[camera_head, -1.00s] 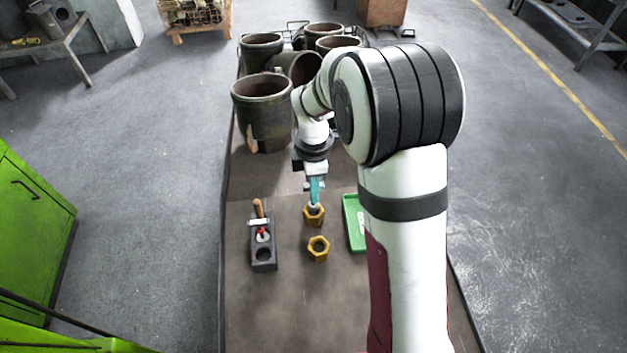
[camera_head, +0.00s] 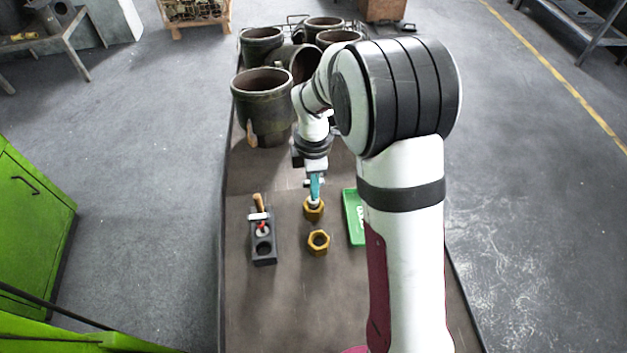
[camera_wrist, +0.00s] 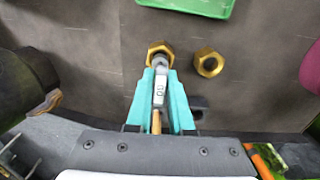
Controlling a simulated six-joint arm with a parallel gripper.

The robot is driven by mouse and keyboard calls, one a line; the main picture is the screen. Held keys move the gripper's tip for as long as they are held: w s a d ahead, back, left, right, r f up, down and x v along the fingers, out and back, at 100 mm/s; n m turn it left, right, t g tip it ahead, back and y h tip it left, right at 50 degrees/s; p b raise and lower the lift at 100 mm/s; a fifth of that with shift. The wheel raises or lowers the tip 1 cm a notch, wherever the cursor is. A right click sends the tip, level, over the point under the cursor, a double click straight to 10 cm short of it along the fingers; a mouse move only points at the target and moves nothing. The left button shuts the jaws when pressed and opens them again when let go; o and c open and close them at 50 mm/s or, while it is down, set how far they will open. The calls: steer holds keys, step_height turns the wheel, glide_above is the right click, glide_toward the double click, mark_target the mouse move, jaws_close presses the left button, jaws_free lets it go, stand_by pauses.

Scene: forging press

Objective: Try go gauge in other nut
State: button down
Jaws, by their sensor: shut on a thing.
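My gripper (camera_head: 314,187) has teal fingers, which also show in the wrist view (camera_wrist: 162,85). It is shut on the go gauge (camera_wrist: 159,91), a grey plug with a white "GO" label and a wooden handle. The gauge's tip is at the far brass hex nut (camera_head: 313,212), which also shows in the wrist view (camera_wrist: 152,49). The tip covers part of that nut's hole; I cannot tell how deep it sits. The near brass nut (camera_head: 318,251) lies flat and empty, and is at the right in the wrist view (camera_wrist: 219,66).
A dark gauge holder (camera_head: 264,257) stands left of the nuts, with a red-marked, wooden-handled gauge (camera_head: 260,213) at it and an empty round hole. A green tray (camera_head: 352,222) lies right of the nuts. The near table is clear.

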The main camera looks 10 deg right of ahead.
steer(key=shift+f, duration=1.25)
stand_by(0.9)
steer(key=shift+r, duration=3.75)
